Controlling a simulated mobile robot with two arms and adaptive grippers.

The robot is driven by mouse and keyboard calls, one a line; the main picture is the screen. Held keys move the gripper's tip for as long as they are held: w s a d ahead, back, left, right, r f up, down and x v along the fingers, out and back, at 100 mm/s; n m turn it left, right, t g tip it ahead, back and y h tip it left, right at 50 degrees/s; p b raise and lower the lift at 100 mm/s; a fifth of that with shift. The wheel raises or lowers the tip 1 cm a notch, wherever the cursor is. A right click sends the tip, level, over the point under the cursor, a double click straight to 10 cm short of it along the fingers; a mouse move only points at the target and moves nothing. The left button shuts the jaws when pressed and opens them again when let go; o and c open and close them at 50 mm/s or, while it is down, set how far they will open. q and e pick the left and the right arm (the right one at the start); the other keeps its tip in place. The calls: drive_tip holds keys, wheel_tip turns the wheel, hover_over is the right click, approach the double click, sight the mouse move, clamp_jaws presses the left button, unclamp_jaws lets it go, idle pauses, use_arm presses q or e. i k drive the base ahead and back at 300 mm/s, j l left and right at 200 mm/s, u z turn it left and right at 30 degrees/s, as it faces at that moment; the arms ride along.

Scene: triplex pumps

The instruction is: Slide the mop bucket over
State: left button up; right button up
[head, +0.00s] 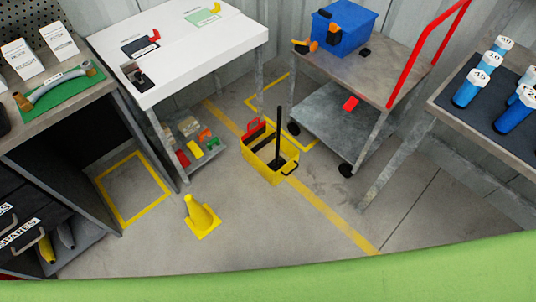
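The yellow mop bucket (263,164) stands on the concrete floor in the middle of the head view. It has a red wringer part (254,126), a dark upright handle (278,135) and a black handle loop on its right side (290,167). It sits over a yellow floor line, at the near left side of a yellow outlined square (316,143). Another yellow outlined rectangle (135,190) on the floor at the left is empty. Neither of my grippers shows in the head view.
A yellow cone (200,216) stands left of and nearer than the bucket. A white-topped table (180,50) is behind left, and a cart with a red handle (375,75) behind right. Floor in front of the bucket is clear.

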sight(260, 152)
drive_tip(key=i+l+u, duration=0.2)
drive_tip(key=i+l, duration=0.2)
drive_tip(key=i+l+u, duration=0.2)
drive_tip(key=i+l, duration=0.25)
drive_tip(key=i+l+u, duration=0.2)
drive_tip(key=i+l, duration=0.15)
drive_tip(key=l, duration=0.2)
